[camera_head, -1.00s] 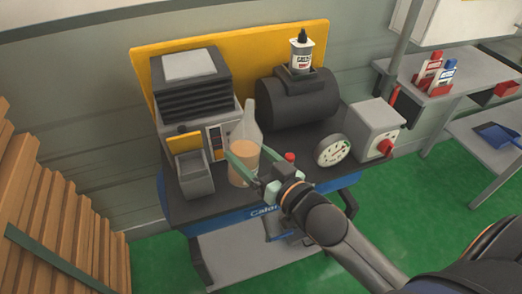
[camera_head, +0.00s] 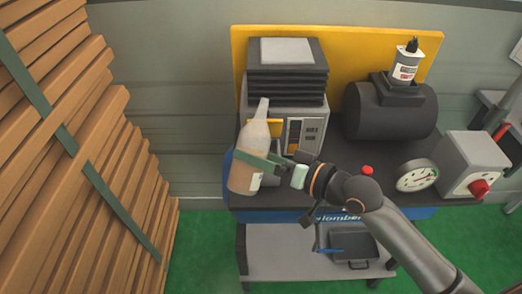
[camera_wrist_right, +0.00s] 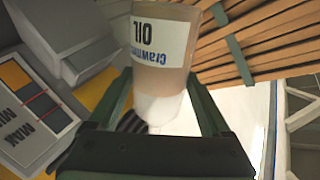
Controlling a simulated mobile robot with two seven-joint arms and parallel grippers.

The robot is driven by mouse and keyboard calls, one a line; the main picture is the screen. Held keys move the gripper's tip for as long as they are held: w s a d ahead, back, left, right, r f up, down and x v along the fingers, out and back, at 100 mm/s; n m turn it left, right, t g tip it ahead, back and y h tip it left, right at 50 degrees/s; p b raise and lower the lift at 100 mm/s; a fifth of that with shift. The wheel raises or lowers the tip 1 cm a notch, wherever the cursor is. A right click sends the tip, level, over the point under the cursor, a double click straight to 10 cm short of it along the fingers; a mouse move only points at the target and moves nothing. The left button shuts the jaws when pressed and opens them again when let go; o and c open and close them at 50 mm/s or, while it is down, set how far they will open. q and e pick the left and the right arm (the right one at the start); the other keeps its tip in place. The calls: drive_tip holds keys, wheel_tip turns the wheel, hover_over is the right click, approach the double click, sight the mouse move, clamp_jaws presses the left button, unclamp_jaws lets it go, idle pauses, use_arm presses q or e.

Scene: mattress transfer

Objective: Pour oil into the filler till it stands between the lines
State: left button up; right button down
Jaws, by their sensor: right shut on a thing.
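The oil bottle (camera_head: 252,135), clear with tan oil in its lower part, is held neck up and slightly tilted in front of the machine's left end. My right gripper (camera_head: 258,163) is shut on it. The wrist view shows the bottle (camera_wrist_right: 172,50) between both fingers, with its OIL label. My left gripper is out of view.
A black tank (camera_head: 390,112) with a small white can (camera_head: 406,65) stands right of the housing. A round dial (camera_head: 416,175), a red knob (camera_head: 367,170) and a grey switch box (camera_head: 472,165) are on the right. Stacked planks (camera_head: 65,140) rise at left.

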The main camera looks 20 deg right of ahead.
sight(258, 180)
drive_tip(key=s+m, duration=0.1)
drive_tip(key=a+f+m+g, duration=0.1)
drive_tip(key=m, duration=0.1)
drive_tip(key=shift+s+a+p, duration=0.2)
drive_tip(key=shift+s+p, duration=0.1)
drive_tip(key=shift+s, duration=0.1)
drive_tip(key=shift+s+a+f+m+y+p, duration=0.25)
drive_tip(key=shift+s+f+m+y+p, duration=0.05)
drive_tip(key=shift+f+m+p, duration=0.3)
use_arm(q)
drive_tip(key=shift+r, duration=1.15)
use_arm(e)
drive_tip(key=shift+s+a+f+m+g, duration=0.15)
drive_tip(key=shift+f+m+g, duration=0.25)
drive_tip(key=shift+f+m, duration=0.1)
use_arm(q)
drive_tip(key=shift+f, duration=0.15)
